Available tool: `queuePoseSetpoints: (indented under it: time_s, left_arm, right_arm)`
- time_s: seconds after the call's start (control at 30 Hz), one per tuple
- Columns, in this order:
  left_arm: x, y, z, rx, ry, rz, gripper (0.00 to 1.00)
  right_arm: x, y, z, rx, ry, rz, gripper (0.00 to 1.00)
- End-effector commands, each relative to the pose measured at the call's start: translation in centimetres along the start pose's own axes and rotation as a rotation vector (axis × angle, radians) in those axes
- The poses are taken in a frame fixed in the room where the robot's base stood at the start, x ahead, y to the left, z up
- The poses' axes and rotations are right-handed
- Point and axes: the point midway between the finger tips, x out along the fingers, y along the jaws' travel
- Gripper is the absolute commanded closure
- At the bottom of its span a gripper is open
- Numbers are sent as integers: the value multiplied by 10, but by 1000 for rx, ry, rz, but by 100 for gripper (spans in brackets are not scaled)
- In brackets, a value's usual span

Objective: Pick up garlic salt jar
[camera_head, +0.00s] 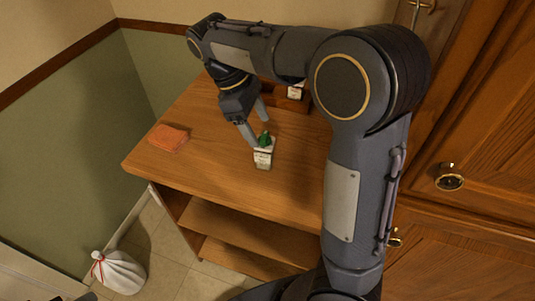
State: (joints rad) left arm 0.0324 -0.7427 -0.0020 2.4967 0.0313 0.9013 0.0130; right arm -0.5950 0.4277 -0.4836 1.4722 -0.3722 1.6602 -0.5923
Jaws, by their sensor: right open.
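A small white jar with a green lid (263,157) stands upright on the wooden counter top; its label is too small to read. It is the jar at my right gripper (259,129). This gripper is open and points down, with its two fingers apart beside the green lid. I cannot tell whether a finger touches the jar. A second white container (295,92) stands farther back and is partly hidden by my right arm. My left gripper is not in view.
A folded orange cloth (168,138) lies at the counter's left side. The wooden counter (215,180) is clear between cloth and jar and in front of the jar. Wooden cabinet doors (480,140) stand at the right. A white tied bag (120,272) sits on the floor.

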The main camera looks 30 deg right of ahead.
Motion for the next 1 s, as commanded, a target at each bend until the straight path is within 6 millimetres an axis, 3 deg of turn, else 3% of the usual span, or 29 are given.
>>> queuePoseSetpoints:
  time_s: [0.6, 0.9, 1.0]
  left_arm:
    - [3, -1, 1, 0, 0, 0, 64]
    - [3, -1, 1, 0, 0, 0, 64]
    - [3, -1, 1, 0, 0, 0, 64]
  right_arm:
    - [72, -3, -9, -4, -9, 2, 31]
    - [77, -3, -9, -4, -7, 2, 31]
    - [77, -3, -9, -4, -7, 3, 44]
